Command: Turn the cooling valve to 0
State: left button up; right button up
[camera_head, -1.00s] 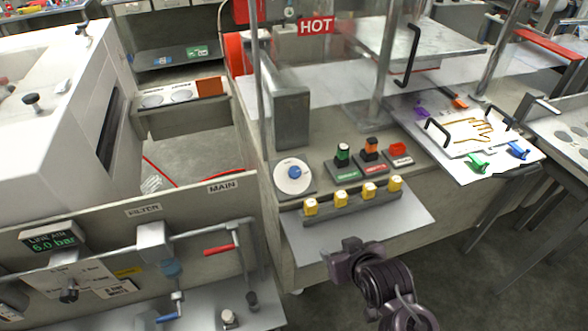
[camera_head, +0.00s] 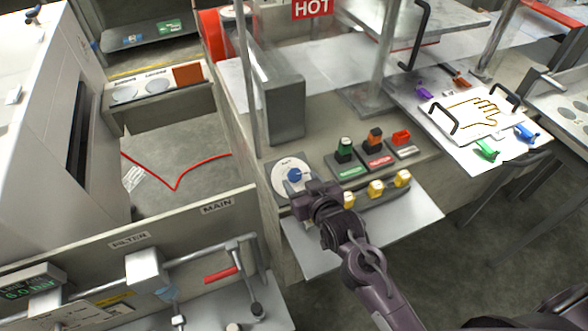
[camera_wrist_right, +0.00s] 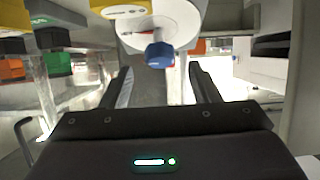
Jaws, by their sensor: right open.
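The round white dial (camera_head: 284,182) with a blue knob (camera_head: 294,174) lies on the machine's grey front panel, left of the buttons; its markings are too small to read. My right gripper (camera_head: 308,188) is just in front of the dial and hides its lower right part. In the right wrist view the blue knob (camera_wrist_right: 159,54) hangs from the white disc (camera_wrist_right: 170,22), beyond and between the two open fingers (camera_wrist_right: 165,88), apart from both. My left gripper is not in view. Which knob belongs to the cooling valve cannot be told.
Green, orange and red buttons (camera_head: 373,148) stand right of the dial. Yellow blocks (camera_head: 376,188) line the front edge, partly behind my arm. A metal post (camera_head: 252,90) rises behind the dial. Pipes with a red-handled valve (camera_head: 222,274) are at lower left.

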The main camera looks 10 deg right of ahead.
aim_at(296, 175)
jog(key=x, duration=0.4)
jog(key=shift+p, duration=0.3)
jog(key=shift+w+a+f, duration=0.1)
jog(key=shift+w, duration=0.2)
jog(key=shift+w+f, duration=0.1)
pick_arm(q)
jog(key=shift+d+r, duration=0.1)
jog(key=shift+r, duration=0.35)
pick_arm(e)
jog(key=c, duration=1)
